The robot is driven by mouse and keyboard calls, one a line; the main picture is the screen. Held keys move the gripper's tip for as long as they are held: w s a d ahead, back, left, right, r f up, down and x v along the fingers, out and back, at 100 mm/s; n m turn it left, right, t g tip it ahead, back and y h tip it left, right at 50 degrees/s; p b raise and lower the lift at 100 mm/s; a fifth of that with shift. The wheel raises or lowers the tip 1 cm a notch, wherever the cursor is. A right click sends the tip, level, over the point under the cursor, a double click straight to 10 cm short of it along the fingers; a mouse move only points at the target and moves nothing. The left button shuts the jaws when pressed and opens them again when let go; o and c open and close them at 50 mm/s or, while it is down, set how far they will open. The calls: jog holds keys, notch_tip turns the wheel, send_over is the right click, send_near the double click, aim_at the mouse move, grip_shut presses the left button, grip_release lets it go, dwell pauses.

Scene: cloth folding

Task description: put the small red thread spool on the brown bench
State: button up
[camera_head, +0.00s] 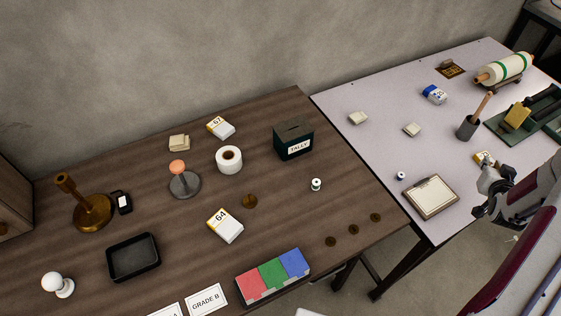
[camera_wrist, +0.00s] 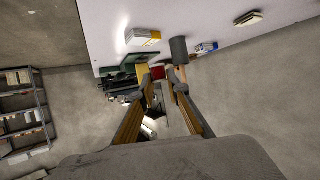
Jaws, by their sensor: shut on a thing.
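My gripper (camera_head: 482,211) hangs over the right side of the pale table in the head view, away from the brown bench (camera_head: 330,213). In the wrist view its two fingers (camera_wrist: 161,82) close on a small red thing, which looks like the red thread spool (camera_wrist: 157,73). The spool is partly hidden by the fingertips, and I cannot make it out in the head view. The brown bench fills the left and middle of the head view.
Bare wood surrounds the green-and-white spool.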

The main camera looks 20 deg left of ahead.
jog(key=a+r+n+g+y, duration=0.1)
jog(key=a+r+n+y, duration=0.2)
jog(key=a, duration=0.9)
jog(key=a+r+n+g+y, duration=0.1)
jog(key=a+r+n+y, duration=0.2)
jog(key=a, duration=0.8)
jog(key=a+r+n+y, duration=0.2)
jog(key=a+n+y, duration=0.2)
jog(key=a, duration=0.8)
jog(key=s+a+r+n+g+y, duration=0.1)
jog(key=s+a+n+g+y, duration=0.35)
jog(key=s+a, duration=0.7)
jog(key=s+a+n+g, duration=0.5)
jog(key=s+n+g, duration=0.1)
jog(key=s, duration=0.6)
jog(key=shift+f+y, duration=0.35)
jog(key=shift+a, duration=0.1)
send_over(299, 198)
jog(key=shift+f, duration=2.95)
